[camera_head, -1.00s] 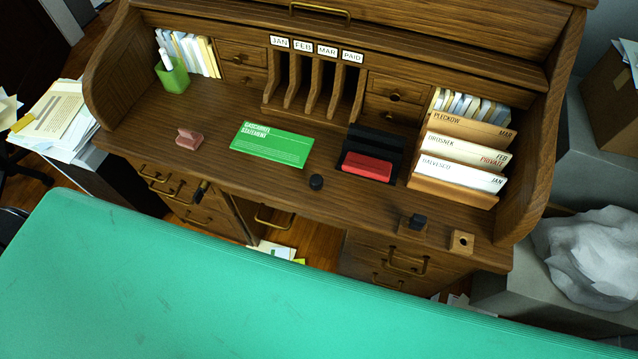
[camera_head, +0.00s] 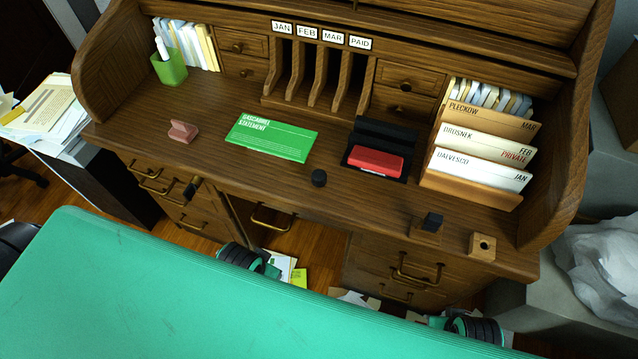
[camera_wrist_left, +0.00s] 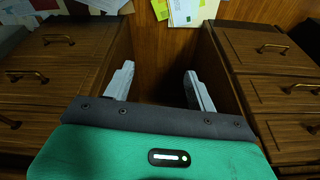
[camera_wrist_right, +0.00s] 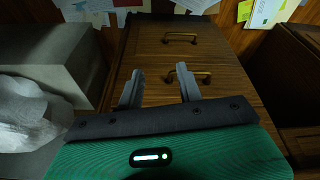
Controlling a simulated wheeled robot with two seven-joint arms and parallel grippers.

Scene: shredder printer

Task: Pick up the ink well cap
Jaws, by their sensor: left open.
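A small round black cap (camera_head: 319,178) lies on the wooden desk in front of the green statement card. A small wooden block with a dark hole (camera_head: 482,247) stands at the desk's front right. Beside it a black piece (camera_head: 432,222) sits on another wooden block. Which of these belong to the ink well I cannot tell for sure. My left gripper (camera_wrist_left: 158,72) is open and empty, facing the desk's knee space below the top. My right gripper (camera_wrist_right: 160,70) is open and empty, facing the right-hand drawers. In the head view only parts of my arms show, below the desk front.
The desk (camera_head: 270,190) holds a green card (camera_head: 271,138), a red ink pad (camera_head: 376,161), a pink stamp (camera_head: 183,131), a green pen cup (camera_head: 168,69) and a file rack (camera_head: 470,190). Drawer handles stick out below the front edge. The desktop around the cap is clear.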

